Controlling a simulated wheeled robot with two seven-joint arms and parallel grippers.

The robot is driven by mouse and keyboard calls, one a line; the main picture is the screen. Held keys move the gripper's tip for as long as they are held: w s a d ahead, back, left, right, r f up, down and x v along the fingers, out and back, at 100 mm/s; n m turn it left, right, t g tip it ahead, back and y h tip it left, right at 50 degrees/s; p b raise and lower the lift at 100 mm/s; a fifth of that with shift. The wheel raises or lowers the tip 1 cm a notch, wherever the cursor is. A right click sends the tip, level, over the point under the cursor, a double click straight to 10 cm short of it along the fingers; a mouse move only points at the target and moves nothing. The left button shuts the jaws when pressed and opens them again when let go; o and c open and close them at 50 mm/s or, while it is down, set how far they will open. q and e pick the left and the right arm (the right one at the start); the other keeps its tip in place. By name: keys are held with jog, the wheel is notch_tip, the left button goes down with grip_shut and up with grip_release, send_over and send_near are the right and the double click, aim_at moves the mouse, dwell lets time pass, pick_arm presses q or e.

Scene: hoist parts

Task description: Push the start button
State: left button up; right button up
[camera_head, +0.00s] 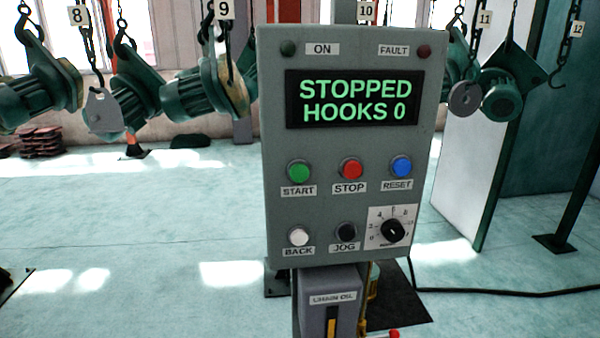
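The green start button (299,172) sits on the left of the upper button row of a grey control panel (330,225), with the label START under it. The red stop button (351,169) and the blue reset button (401,167) are to its right. The panel's display (354,99) reads "STOPPED HOOKS 0" in green letters. The ON lamp (288,48) and the FAULT lamp (424,51) look dark. Neither of my grippers is in view.
Below are a white back button (298,237), a black jog button (346,232) and a rotary dial (393,231). A chain oil box (331,300) is under the panel. Green motors (165,95) hang from numbered hooks behind. A black cable (500,292) runs along the floor at right.

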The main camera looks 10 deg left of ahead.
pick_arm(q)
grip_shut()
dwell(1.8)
